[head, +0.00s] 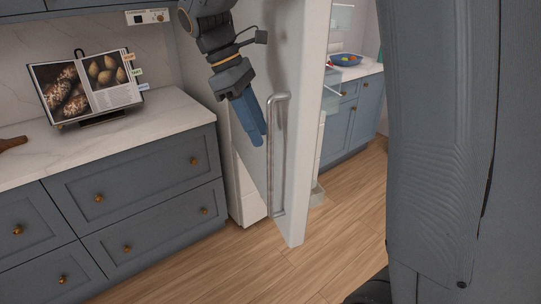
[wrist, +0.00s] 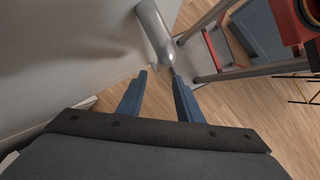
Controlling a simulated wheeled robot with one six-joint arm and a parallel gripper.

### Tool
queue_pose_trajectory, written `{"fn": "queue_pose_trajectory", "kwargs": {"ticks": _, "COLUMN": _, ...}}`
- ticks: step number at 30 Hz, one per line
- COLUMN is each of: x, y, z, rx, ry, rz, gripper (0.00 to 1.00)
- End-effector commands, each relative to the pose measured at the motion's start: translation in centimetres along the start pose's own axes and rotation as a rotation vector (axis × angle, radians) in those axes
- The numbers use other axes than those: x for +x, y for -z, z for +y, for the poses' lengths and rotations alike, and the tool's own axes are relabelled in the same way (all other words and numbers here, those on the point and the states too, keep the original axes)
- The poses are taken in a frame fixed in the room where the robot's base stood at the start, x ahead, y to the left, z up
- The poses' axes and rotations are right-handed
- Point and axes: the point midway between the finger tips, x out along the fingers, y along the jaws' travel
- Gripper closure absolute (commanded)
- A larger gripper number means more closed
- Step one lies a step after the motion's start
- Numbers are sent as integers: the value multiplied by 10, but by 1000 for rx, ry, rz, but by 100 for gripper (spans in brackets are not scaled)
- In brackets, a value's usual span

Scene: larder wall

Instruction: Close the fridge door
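The fridge door (head: 301,130) stands open as a white panel jutting out toward me. A vertical metal bar handle (head: 272,160) is on its left face. My gripper (head: 257,141) is on the handle side, just left of the bar, with its blue fingers pointing down. In the wrist view, my gripper (wrist: 158,73) has its two fingers apart with nothing between them. The handle (wrist: 155,30) lies just beyond the fingertips, its near end close to the right one. I cannot tell whether they touch. The door face (wrist: 70,50) fills the upper left of the wrist view.
A blue drawer cabinet (head: 140,205) with a marble counter (head: 165,115) and an open cookbook (head: 88,85) stands left. Door shelving (head: 318,193) shows right of the door. Another counter holds a blue bowl (head: 346,60). Wooden floor (head: 335,235) is clear in front.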

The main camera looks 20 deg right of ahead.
Motion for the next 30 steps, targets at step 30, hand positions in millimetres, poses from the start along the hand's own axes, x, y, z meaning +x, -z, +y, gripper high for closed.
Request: {"fn": "queue_pose_trajectory", "kwargs": {"ticks": 30, "x": 77, "y": -2, "z": -1, "rx": -12, "ry": 2, "rz": -6, "gripper": 78}}
